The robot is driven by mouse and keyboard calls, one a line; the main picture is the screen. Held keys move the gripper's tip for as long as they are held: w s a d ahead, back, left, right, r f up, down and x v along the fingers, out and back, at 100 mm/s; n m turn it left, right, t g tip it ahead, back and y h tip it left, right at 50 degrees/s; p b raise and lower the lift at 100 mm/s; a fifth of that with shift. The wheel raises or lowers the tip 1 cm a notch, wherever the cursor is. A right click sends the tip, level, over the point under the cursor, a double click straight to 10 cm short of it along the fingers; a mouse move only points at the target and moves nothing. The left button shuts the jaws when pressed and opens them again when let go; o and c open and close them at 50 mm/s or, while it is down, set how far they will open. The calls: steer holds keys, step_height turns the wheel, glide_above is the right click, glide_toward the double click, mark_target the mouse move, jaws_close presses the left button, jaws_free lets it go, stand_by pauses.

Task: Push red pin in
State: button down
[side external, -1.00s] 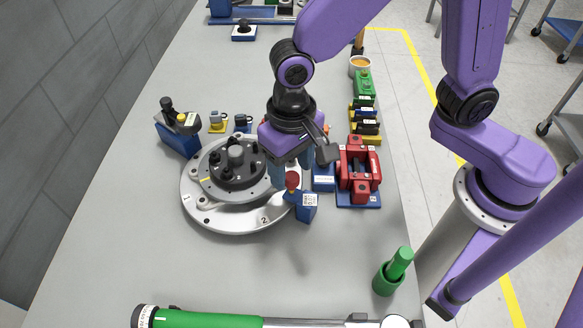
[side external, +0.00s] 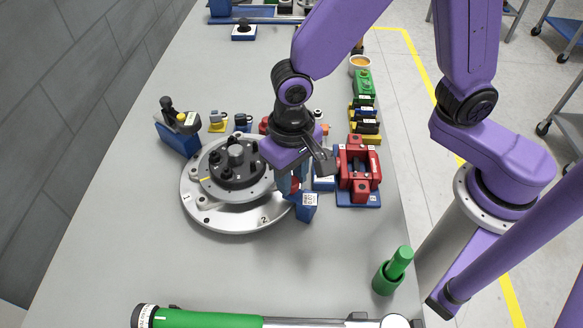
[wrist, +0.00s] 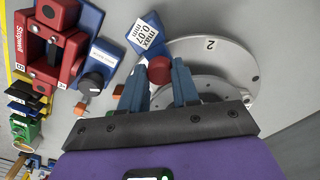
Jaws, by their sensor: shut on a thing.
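The red pin (wrist: 159,70) shows its round red head between my two blue fingers in the wrist view. In the side view a small part of the red head (side external: 296,186) shows beside the fingers. It stands at the right edge of the round grey plate, next to a blue block (side external: 306,208) with a white label reading "max 0.07 mm". My gripper (wrist: 158,80) is shut on the red pin, its fingers on either side of the head. The lower part of the pin is hidden.
The grey round plate (side external: 215,219) with a dark hub lies left of my gripper. A red clamp fixture (side external: 359,170) on a blue base stands close on the right. A green pin in a holder (side external: 388,279) is nearer the front.

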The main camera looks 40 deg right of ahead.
steer(key=shift+f, duration=0.25)
steer(key=c, duration=0.8)
jaws_free()
step_height(320, 180, up, 18)
steer(key=shift+f, duration=0.25)
steer(key=s+d+f+n, duration=0.4)
steer(key=s+d+n, duration=0.2)
steer(key=d, duration=0.4)
steer(key=s+d+f+n, duration=0.4)
steer(key=s+d+n, duration=0.2)
steer(key=d, duration=0.4)
steer(key=shift+d+f+n, duration=0.2)
steer(key=shift+f+n, duration=0.05)
steer(key=shift+n, duration=0.05)
